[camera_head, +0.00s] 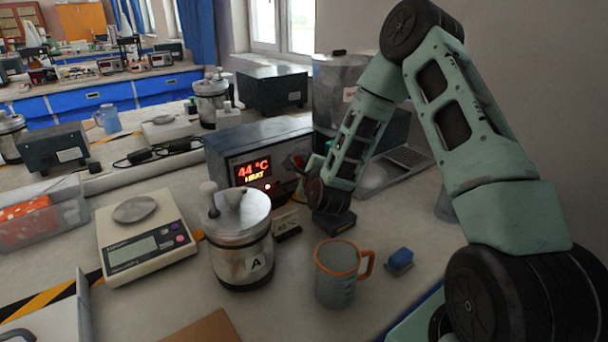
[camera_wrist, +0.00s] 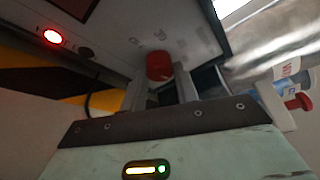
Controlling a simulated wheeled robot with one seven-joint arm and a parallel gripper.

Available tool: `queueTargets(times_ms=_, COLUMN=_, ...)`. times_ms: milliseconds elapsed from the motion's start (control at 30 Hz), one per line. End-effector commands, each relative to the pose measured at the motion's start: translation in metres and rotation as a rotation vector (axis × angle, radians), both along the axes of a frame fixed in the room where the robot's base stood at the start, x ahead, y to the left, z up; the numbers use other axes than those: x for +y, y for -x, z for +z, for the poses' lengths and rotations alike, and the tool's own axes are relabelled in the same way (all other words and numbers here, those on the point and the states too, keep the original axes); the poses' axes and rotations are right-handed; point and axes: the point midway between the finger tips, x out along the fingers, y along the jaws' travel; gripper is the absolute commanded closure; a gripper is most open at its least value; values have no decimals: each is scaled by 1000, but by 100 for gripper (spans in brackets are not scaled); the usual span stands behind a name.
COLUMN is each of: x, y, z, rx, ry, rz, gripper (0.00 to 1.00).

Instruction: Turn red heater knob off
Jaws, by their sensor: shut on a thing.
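The heater box (camera_head: 225,147) stands on the bench at the middle of the head view. Its display (camera_head: 253,170) reads 44 °C and HEAT, and a small lamp glows below it. In the wrist view the lit red lamp (camera_wrist: 52,36) is at the left of the heater's front panel (camera_wrist: 130,35). The red knob (camera_wrist: 159,66) sits on this panel near the middle. My gripper (camera_wrist: 161,82) is shut on the knob, with one finger at each side. In the head view my arm mostly hides the knob and fingers.
A metal vessel marked A (camera_head: 240,245), a grey mug with an orange rim (camera_head: 337,275) and a blue block (camera_head: 400,259) stand in front of the heater. A scale (camera_head: 146,245) is at left.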

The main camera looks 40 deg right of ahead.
Motion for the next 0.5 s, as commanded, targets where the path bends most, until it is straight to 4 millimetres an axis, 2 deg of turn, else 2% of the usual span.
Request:
queueTargets(times_ms=33, x=2, y=0, z=-7, rx=-4, ry=42, rz=3, gripper=93)
queueTargets(times_ms=500, x=2, y=0, z=-9, rx=-14, ry=399, rz=3, gripper=93)
